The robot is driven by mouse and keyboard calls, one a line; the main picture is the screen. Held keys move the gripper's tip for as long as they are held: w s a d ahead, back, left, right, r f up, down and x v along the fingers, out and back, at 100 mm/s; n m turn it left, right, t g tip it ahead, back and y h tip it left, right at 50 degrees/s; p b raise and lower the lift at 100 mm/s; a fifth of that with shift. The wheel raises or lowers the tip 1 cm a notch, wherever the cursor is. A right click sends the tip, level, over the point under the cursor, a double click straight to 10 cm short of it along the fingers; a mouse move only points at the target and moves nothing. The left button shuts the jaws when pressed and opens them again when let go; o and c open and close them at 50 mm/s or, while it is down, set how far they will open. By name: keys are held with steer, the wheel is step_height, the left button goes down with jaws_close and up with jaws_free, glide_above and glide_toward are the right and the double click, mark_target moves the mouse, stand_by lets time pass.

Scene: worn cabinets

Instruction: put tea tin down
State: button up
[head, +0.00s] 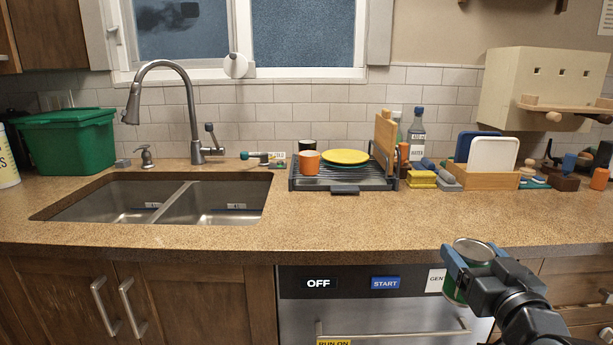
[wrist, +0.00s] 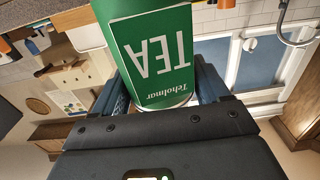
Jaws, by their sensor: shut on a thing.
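The tea tin (head: 455,292) is green with a silver lid. In the head view it is at the lower right, in front of the counter's front edge and partly hidden by my gripper. In the wrist view the tin (wrist: 155,55) fills the upper middle, its "TEA" label upside down in the picture. My gripper (head: 470,258) is shut on the tin, with a finger on each side of it (wrist: 157,85). The speckled brown counter (head: 350,222) lies beyond the tin, and its front strip is bare.
A double sink (head: 160,203) is set into the counter at left, with a green bin (head: 65,140) beyond. A dish rack (head: 340,180) holds an orange cup and plates. Sponges, bottles and a wooden tray (head: 485,178) stand at the back right. The counter's front middle and right are clear.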

steer(key=s+a+f, duration=0.2)
steer(key=s+f, duration=0.2)
steer(key=f, duration=0.6)
steer(key=s+a+f, duration=0.2)
steer(key=s+f, duration=0.2)
steer(key=f, duration=0.6)
steer(key=s+a+f, duration=0.2)
steer(key=s+f, duration=0.3)
steer(key=f, duration=0.6)
steer(key=shift+a, duration=0.3)
